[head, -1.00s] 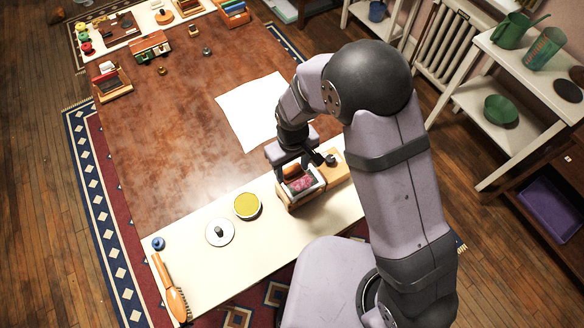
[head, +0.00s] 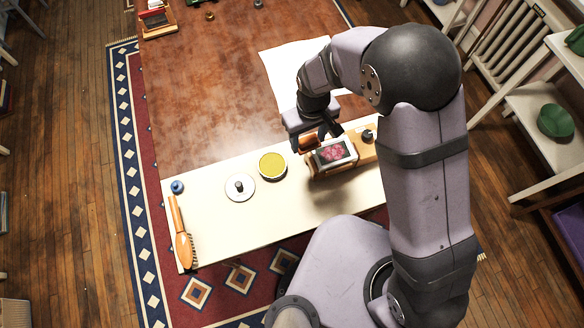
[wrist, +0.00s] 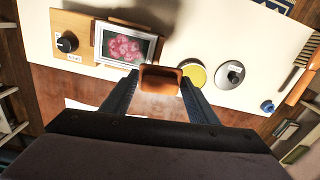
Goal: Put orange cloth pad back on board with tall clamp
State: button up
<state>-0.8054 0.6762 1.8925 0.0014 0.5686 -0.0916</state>
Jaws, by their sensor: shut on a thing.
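My gripper (head: 318,136) is shut on an orange-brown pad (wrist: 160,78), which shows between both fingertips in the wrist view. In the head view the orange pad (head: 308,143) is beside the left end of a framed pink-flower picture (head: 334,153). The wrist view shows the picture (wrist: 128,47) just left of the pad. Whether the pad touches anything below is hidden. A wooden board with a black knob (wrist: 67,43) stands behind the picture's other end. I cannot tell for certain which thing is the board with the tall clamp.
On the cream strip (head: 215,225) are a yellow round tin (head: 272,165), a white disc with a dark knob (head: 240,187), a blue knob (head: 177,187) and a wooden brush (head: 182,240). A white sheet (head: 285,70) lies on the brown table. The table's left part is clear.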

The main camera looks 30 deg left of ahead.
jog(key=s+a+f+n+b, duration=0.2)
jog(key=s+a+f+b, duration=0.15)
jog(key=a+b, duration=0.2)
jog(key=m+b, duration=0.3)
jog(key=b, duration=0.1)
send_over(290, 201)
jog(key=shift+f, duration=0.95)
jog(key=shift+f+p, duration=0.45)
jog(key=shift+f, duration=4.4)
jog(key=shift+f, duration=0.15)
jog(key=o, duration=1.4)
